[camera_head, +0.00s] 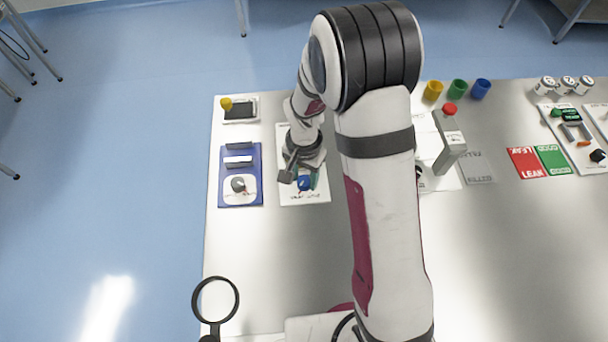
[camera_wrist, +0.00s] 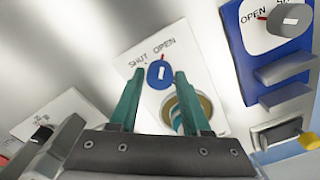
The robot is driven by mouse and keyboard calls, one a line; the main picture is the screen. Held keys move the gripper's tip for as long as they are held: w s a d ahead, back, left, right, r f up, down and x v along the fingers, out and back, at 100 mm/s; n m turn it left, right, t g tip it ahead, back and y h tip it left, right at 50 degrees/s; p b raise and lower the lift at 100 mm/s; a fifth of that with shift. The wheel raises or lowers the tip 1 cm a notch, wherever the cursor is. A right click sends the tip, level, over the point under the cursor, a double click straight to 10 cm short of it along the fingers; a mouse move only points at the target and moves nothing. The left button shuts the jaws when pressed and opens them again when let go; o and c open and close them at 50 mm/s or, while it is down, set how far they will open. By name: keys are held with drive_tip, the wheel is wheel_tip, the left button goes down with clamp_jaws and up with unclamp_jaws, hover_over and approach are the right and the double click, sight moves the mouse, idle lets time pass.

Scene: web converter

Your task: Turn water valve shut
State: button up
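The water valve appears to be the blue round knob (camera_wrist: 159,74) with a white bar, on a white panel (camera_wrist: 148,52) lettered SHUT and OPEN. The bar stands roughly upright in the wrist view, and a small red mark shows just above the knob. The knob also shows in the head view (camera_head: 304,184). My gripper (camera_wrist: 157,80) is open, its two teal fingers on either side of the knob in the wrist view. I cannot tell whether they touch it. A brass ring with a teal part inside (camera_wrist: 190,108) is partly hidden behind the right finger.
A blue board (camera_head: 254,160) with a grey knob (camera_head: 238,185) stands left of the panel in the head view. A dark-screened box with a yellow knob (camera_head: 226,104) is behind it. A grey post with a red button (camera_head: 449,108) stands right. The front table is mostly clear.

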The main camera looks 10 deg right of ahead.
clamp_jaws()
drive_tip(key=shift+n, duration=0.4)
drive_tip(key=n, duration=1.1)
drive_tip(key=shift+n, duration=2)
drive_tip(key=shift+o, duration=2.3)
unclamp_jaws()
